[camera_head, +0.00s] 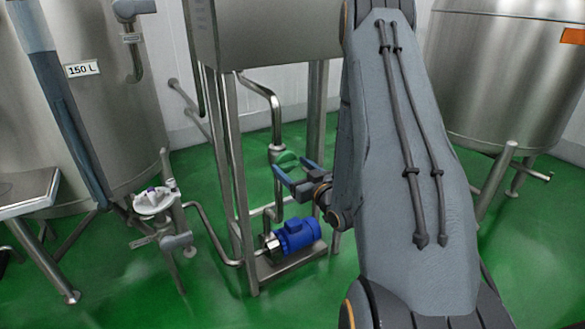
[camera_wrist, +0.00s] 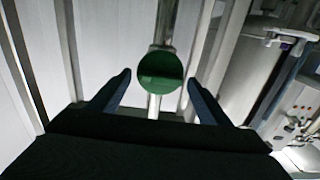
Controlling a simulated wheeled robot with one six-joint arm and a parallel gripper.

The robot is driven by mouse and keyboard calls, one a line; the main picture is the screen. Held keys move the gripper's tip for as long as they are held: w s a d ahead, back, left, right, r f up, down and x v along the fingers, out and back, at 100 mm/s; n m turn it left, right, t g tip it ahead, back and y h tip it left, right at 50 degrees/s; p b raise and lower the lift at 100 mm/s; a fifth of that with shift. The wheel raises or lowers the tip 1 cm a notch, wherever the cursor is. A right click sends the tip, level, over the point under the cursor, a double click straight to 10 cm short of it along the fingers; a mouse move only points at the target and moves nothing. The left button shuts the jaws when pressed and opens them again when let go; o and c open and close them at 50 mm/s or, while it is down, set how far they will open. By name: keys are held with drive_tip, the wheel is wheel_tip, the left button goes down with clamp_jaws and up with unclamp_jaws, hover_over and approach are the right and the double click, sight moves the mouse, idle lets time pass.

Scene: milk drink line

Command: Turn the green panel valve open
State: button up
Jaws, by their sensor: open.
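The green panel valve (camera_head: 287,161) is a round green knob on a vertical steel pipe, seen in the head view just beyond my gripper. In the wrist view the green valve (camera_wrist: 160,83) is a disc with a raised bar across its middle, and the bar looks roughly level. My gripper (camera_head: 294,173) is open and empty. Its two blue fingers (camera_wrist: 160,88) point toward the valve, one on each side of it in the wrist view. I cannot tell whether the fingers reach as far as the knob; no contact shows.
A steel frame with legs (camera_head: 238,170) stands around the pipe. A blue pump motor (camera_head: 298,235) sits low below my gripper. A steel tank (camera_head: 95,110) labelled 150 L is at left, with a white round fitting (camera_head: 153,201) before it. Another tank (camera_head: 505,75) is at right.

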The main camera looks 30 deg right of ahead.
drive_tip(key=c, duration=0.9)
drive_tip(key=shift+n, duration=0.3)
drive_tip(key=n, duration=0.3)
drive_tip(key=shift+n, duration=0.3)
drive_tip(key=n, duration=0.4)
drive_tip(key=shift+a+f+n+b, duration=0.1)
drive_tip(key=shift+a+n+b, duration=0.05)
drive_tip(key=shift+n+b, duration=0.2)
drive_tip(key=n+b, duration=0.1)
drive_tip(key=n, duration=0.3)
drive_tip(key=shift+f, duration=0.1)
drive_tip(key=shift+n+b, duration=0.65)
drive_tip(key=shift+n, duration=1.8)
drive_tip(key=shift+a, duration=0.1)
